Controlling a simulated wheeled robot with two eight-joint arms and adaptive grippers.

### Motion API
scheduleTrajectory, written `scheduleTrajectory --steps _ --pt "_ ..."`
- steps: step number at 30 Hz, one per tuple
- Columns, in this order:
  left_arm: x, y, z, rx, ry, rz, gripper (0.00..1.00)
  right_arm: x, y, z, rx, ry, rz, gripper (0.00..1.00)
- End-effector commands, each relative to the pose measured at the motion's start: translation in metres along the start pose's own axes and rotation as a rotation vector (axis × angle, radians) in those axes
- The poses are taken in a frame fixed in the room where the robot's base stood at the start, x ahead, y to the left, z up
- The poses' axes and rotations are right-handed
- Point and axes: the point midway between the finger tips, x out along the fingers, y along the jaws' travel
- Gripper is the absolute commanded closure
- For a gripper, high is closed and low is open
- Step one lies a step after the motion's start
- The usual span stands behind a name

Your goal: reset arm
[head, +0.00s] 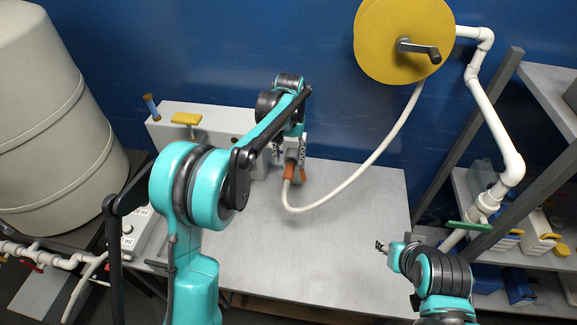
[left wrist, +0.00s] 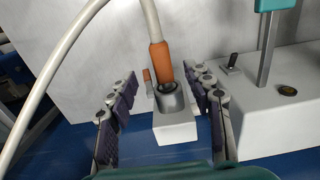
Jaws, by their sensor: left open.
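My left gripper (head: 291,160) is at the front of the grey-white electrolysis unit (head: 222,124). In the left wrist view its two fingers (left wrist: 160,100) stand apart, one on each side of an orange hose end (left wrist: 160,62), with gaps to both. The orange end sits at a metal socket (left wrist: 171,101) on a white block of the unit. In the head view the orange end (head: 290,172) hangs just below the gripper. My right gripper (head: 382,246) is small, low and right of the table; its jaws are too small to read.
A white hose (head: 355,176) loops from the orange end up to a yellow reel (head: 400,40) with a crank. The table (head: 330,240) is mostly bare. A large beige tank (head: 50,110) stands left, and shelves with bins (head: 540,225) stand right. White pipe (head: 490,110) runs down the right.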

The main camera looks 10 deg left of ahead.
Motion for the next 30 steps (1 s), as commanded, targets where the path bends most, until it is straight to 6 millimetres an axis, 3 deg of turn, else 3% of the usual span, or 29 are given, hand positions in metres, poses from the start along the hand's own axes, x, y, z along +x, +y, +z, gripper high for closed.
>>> scheduleTrajectory --steps 6,17,23,30 --pt "-0.035 0.000 0.000 0.000 0.000 0.000 0.49 0.000 0.000 0.000 0.000 0.000 0.000 0.60" --pt "-0.050 -0.003 0.007 0.000 0.015 0.002 0.49 0.001 0.000 0.001 0.000 0.000 0.000 0.60" --pt "-0.074 -0.017 0.053 -0.001 0.118 0.011 0.49 0.007 0.000 0.005 0.000 0.000 0.000 0.60" --pt "-0.084 -0.037 0.137 -0.001 0.291 0.020 0.49 0.015 0.000 0.011 0.000 0.000 0.000 0.60"
